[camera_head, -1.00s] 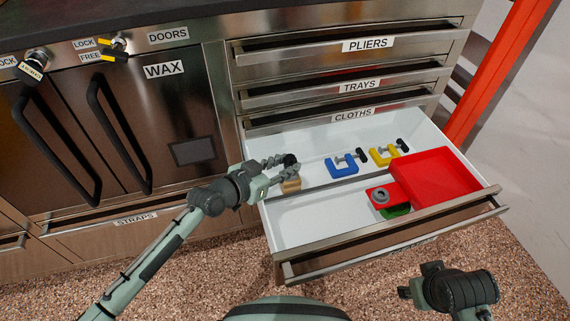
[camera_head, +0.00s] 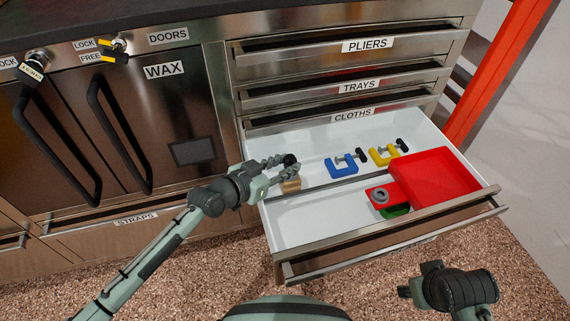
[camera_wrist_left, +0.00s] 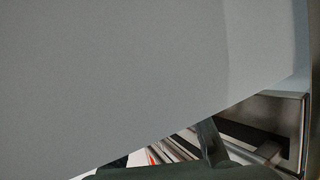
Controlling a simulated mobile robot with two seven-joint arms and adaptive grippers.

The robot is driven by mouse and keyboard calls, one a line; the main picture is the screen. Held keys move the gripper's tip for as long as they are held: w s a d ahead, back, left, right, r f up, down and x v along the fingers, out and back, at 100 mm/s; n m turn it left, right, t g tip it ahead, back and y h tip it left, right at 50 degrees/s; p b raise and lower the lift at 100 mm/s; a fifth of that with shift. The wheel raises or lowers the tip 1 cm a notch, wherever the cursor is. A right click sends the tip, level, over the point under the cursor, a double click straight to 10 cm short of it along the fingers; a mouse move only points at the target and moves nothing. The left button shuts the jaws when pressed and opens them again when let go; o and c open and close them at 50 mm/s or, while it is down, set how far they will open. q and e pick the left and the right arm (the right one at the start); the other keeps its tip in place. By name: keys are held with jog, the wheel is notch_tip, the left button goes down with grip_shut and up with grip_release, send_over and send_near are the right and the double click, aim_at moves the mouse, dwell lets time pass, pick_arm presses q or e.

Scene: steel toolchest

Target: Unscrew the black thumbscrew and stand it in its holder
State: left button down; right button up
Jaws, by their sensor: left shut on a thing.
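My left gripper (camera_head: 279,162) is at the left end of the open drawer in the head view, shut on the black thumbscrew (camera_head: 290,159). The thumbscrew's dark knob shows between the fingertips, above a small tan block (camera_head: 291,185). I cannot tell whether its thread is still in the block. A red block with a grey ring (camera_head: 380,196) stands in the front part of the drawer; it may be the holder. My right gripper (camera_head: 418,281) is low at the right, outside the drawer, and its jaw opening is unclear. The left wrist view shows mostly a blank grey surface.
The white drawer (camera_head: 290,230) also holds a blue clamp (camera_head: 342,166), a yellow clamp (camera_head: 383,156), a red tray (camera_head: 437,172) and a green piece (camera_head: 396,211). A divider (camera_head: 335,185) runs across it. Closed drawers rise behind; an orange post (camera_head: 490,75) stands right.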

pick_arm(q)
jog(key=shift+f, duration=0.3)
dwell(0.5)
jog(key=shift+s+f, duration=0.1)
jog(key=shift+f, duration=0.1)
